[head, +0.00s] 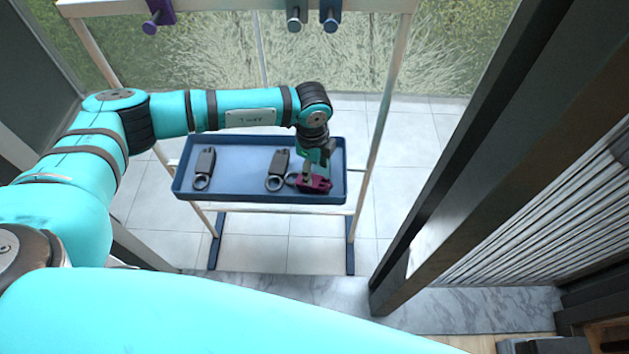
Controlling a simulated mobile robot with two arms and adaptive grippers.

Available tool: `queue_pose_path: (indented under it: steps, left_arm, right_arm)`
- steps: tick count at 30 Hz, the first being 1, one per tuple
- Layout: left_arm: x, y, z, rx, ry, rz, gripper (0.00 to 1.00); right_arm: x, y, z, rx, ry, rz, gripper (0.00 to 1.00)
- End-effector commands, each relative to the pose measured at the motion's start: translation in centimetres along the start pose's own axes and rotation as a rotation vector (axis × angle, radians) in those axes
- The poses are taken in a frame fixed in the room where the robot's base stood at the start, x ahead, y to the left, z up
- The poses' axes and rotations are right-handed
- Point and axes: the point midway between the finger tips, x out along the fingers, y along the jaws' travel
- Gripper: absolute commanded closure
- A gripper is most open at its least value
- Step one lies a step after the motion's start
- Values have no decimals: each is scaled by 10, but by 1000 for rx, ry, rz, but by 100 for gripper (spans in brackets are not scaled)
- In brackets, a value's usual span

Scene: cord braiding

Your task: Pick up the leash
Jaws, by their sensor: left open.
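My left gripper (310,170) reaches down over the right end of a blue tray (240,192). It is open, with its fingers at a maroon item (317,185) in the tray, which looks like a leash; I cannot tell whether they touch it. A dark ring shows just left of the maroon item, partly hidden by the gripper. Two dark grey items with rings at their lower ends lie in the tray, one at the left (204,168) and one near the middle (278,170). My right gripper is not in view.
The tray sits on a light frame stand (386,100). A purple hook (158,15), a grey hook (296,17) and a blue hook (330,15) are on its top bar. A dark door frame (470,130) stands at the right. The tray's floor between the grey items is clear.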

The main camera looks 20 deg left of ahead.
Motion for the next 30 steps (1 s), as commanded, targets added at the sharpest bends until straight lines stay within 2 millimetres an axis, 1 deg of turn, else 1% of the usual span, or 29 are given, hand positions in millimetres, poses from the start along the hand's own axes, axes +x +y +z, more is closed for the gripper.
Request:
queue_pose_path:
  steps: [5, 7, 10, 12, 15, 21, 23, 30]
  left_arm:
    - [14, 0, -1, 1, 0, 1, 52]
    - [25, -1, -2, 1, -1, 1, 52]
    - [42, -1, -3, 1, 0, 2, 52]
    - [49, -1, -2, 0, 1, 0, 52]
    - [55, -1, -2, 1, 1, 0, 52]
    - [55, -2, -2, 1, 2, -1, 52]
    - [55, -2, -2, 1, 2, -1, 59]
    - [55, -1, -2, 1, 2, 0, 90]
  right_arm:
    - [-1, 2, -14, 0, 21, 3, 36]
    - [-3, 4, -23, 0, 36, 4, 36]
    - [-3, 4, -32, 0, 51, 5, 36]
    - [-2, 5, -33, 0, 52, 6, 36]
    - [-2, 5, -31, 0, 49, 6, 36]
    - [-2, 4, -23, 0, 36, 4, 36]
    - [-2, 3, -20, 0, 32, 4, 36]
    - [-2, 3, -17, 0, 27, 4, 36]
